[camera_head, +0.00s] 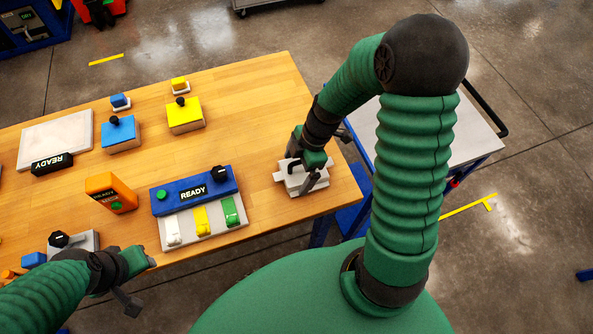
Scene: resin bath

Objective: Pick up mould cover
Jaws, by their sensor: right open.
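A pale grey block with side tabs (294,187) sits near the right end of the wooden table and looks like the mould cover. My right gripper (302,174) is open right over it, its dark fingers at the block's top. The gripper hides part of the block, and I cannot tell whether they touch. My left gripper (140,283) is at the table's front edge, its fingers apart and nothing seen between them. A grey block with a black knob (86,240) stands just beyond the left arm, partly hidden by it.
A blue READY unit (166,205) with a tray of white, yellow and green pieces (206,236) lies between the grippers. An orange device (111,193), a blue knobbed block (118,138) and a yellow one (184,114) stand behind. A grey-topped cart (470,135) is at right.

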